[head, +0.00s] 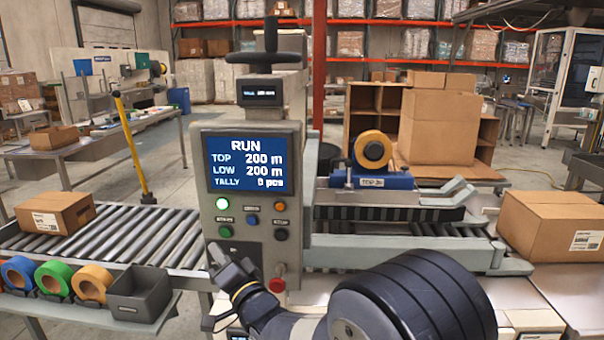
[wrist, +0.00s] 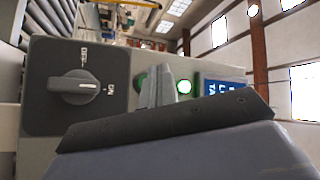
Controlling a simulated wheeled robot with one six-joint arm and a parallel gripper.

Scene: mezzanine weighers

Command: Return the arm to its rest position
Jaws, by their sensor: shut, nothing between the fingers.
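My gripper (head: 222,256) is in front of the lower part of the grey control panel (head: 252,185), left of the red button (head: 277,285). Its fingers are shut with nothing between them. In the wrist view the shut fingers (wrist: 158,88) point at the panel, with a lit green lamp (wrist: 184,86) to their right and a rotary switch (wrist: 76,87) marked OFF and ON to their left. I cannot tell whether the fingertips touch the panel. The screen (head: 246,164) reads RUN, TOP 200 m, LOW 200 m. My arm reaches in from the bottom of the head view.
A roller conveyor (head: 125,230) with a carton (head: 55,212) runs left of the panel. Tape rolls (head: 54,279) and a grey bin (head: 139,294) sit in front of it. A tape sealer (head: 372,165) and another carton (head: 556,225) are on the right.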

